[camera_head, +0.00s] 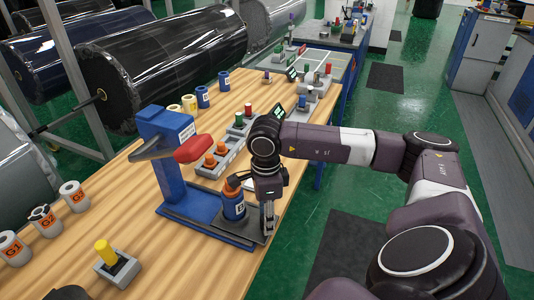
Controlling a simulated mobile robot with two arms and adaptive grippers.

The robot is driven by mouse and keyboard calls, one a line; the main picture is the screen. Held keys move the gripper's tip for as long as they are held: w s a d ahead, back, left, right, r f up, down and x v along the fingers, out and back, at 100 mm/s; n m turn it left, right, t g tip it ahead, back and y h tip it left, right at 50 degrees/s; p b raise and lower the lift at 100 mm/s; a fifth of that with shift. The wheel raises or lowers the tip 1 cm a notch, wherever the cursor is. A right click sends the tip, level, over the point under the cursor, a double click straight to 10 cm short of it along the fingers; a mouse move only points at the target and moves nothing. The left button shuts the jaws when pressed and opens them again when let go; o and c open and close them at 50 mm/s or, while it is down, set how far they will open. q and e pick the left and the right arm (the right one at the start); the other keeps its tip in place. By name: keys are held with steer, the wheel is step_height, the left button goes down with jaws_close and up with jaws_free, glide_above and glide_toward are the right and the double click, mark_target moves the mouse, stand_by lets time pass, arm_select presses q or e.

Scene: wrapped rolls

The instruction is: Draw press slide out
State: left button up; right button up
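The press (165,150) is a blue upright stand with a red-ended lever arm, on the wooden table. Its blue base (200,226) reaches toward the table's right edge. A dark flat slide (228,235) lies at the base's right end. A blue cylinder (233,208) with a white label and an orange-brown top stands upright on it. My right gripper (267,222) points down at the slide's right end, close beside the cylinder. Its fingers look close together, but any grip on the slide's end is too small to tell.
A yellow-topped switch box (116,267) and labelled rolls (74,195) stand at left. Button boxes (218,157) stand behind the press. Large wrapped rolls (165,65) hang on racks beyond. Green floor (345,190) is open to the right.

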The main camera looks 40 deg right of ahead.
step_height(320, 180, up, 11)
stand_by(0.3)
steer(key=shift+s+d, duration=0.1)
steer(key=shift+s, duration=0.05)
stand_by(0.4)
